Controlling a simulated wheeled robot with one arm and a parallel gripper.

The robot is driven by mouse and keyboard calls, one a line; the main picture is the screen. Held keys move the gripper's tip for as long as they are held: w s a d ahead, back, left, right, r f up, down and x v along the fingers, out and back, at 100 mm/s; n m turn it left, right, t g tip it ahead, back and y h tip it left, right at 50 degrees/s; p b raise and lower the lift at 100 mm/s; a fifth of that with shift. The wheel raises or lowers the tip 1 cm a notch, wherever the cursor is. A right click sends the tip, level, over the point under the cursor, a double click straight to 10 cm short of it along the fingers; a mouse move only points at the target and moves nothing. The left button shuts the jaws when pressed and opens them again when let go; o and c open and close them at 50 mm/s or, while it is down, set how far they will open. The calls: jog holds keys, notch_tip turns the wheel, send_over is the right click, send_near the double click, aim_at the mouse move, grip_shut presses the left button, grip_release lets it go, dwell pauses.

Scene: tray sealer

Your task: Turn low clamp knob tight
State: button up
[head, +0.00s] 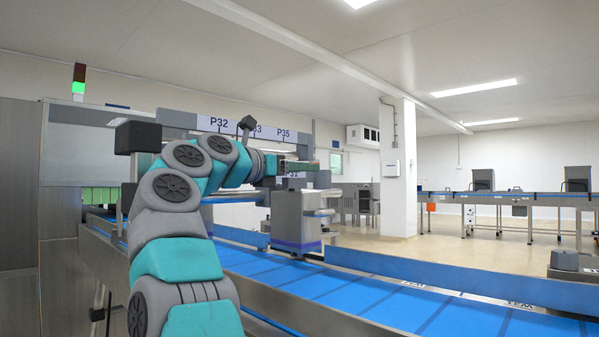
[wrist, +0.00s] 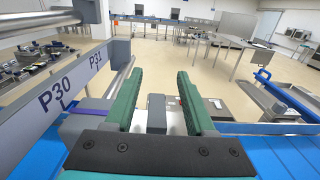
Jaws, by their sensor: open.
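My gripper (head: 303,165) is stretched out over the blue conveyor, level with the labelled rail. In the wrist view my gripper (wrist: 160,78) shows two green fingers spread apart with nothing pinched between them. A dark grey upright block (wrist: 157,112) shows between the fingers, beyond the gripper's base; I cannot tell whether it is the low clamp knob. In the head view a black knob-like piece (head: 247,122) stands above my arm by the rail. I cannot tell which clamp it belongs to, and my arm hides part of the area.
The rail (head: 215,125) with P labels runs close to my gripper; it is at the left in the wrist view (wrist: 75,85). A steel unit with a purple band (head: 296,222) stands below my gripper. The blue conveyor (head: 370,303) runs to the right. Open floor (head: 430,250) lies beyond.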

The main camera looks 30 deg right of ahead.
jog(key=s+a+b, duration=0.2)
jog(key=s, duration=0.5)
jog(key=s+a+r+b, duration=0.1)
jog(key=s+a+b, duration=0.1)
jog(key=s, duration=0.6)
jog(key=shift+a+r+b, duration=0.2)
jog(key=shift+r+b, duration=0.05)
jog(key=shift+b, duration=0.5)
jog(key=shift+s, duration=0.1)
